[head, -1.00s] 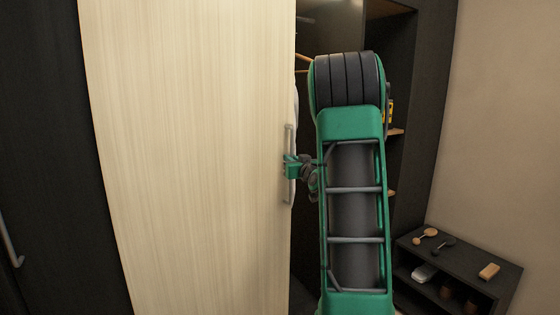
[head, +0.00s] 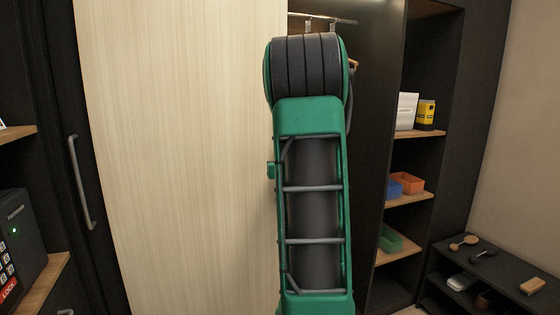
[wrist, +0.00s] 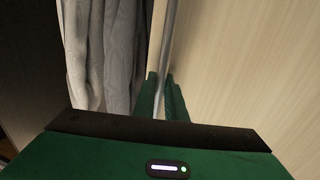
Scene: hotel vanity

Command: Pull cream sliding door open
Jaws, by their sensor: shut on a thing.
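The cream sliding door (head: 180,160) is a tall pale wood-grain panel at centre left of the head view, and it also fills the right of the wrist view (wrist: 250,70). A vertical grey metal bar handle (wrist: 168,45) runs along the door near its edge. In the wrist view my gripper (wrist: 162,95) has its green fingers on either side of this handle, shut on it. In the head view my green arm covers the handle and most of the gripper. The wardrobe stands open to the right of the door's edge.
Shelves right of the opening hold a white box (head: 406,111), a yellow item (head: 426,113) and coloured bins (head: 408,182). A grey garment (wrist: 110,50) hangs inside. A dark panel with a handle (head: 80,180) and a safe (head: 22,245) are at the left. A low dark unit (head: 455,270) with brushes stands at the right.

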